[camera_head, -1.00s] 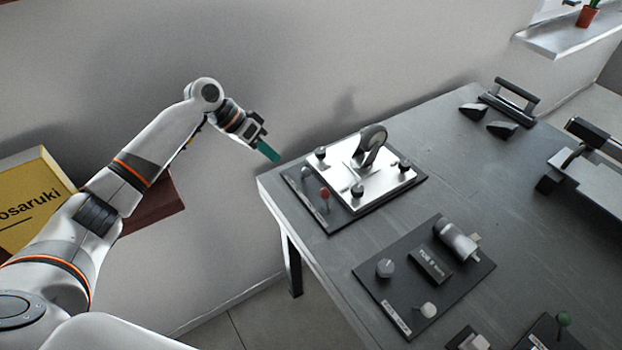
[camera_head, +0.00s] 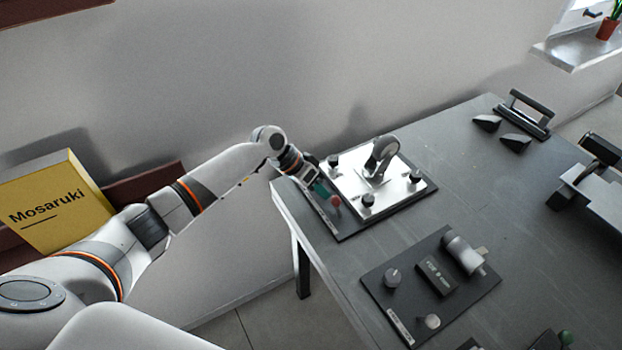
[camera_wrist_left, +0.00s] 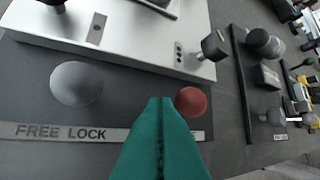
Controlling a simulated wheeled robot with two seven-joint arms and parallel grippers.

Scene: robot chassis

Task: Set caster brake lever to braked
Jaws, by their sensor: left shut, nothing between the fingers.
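The caster board (camera_head: 348,236) sits at the left corner of the table, with a bright metal plate (camera_head: 405,192) carrying the upright caster wheel (camera_head: 384,152). A red-knobbed lever (camera_head: 336,201) stands at the board's left side. My left gripper (camera_head: 320,188) is shut and empty, with green fingers just left of the red knob. In the left wrist view the fingertips (camera_wrist_left: 160,102) point between a grey knob (camera_wrist_left: 77,83) and the red knob (camera_wrist_left: 191,101), closer to the red one; contact cannot be told. A "FREE LOCK" label (camera_wrist_left: 60,132) runs below the grey knob; the fingers hide part of the strip.
Another dark board (camera_head: 385,300) with a grey knob and a cylinder lies nearer on the table. A black handle (camera_head: 528,110) stands at the back, and a metal device (camera_head: 598,195) at the right. Black knobs (camera_head: 368,201) stand at the plate's corners.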

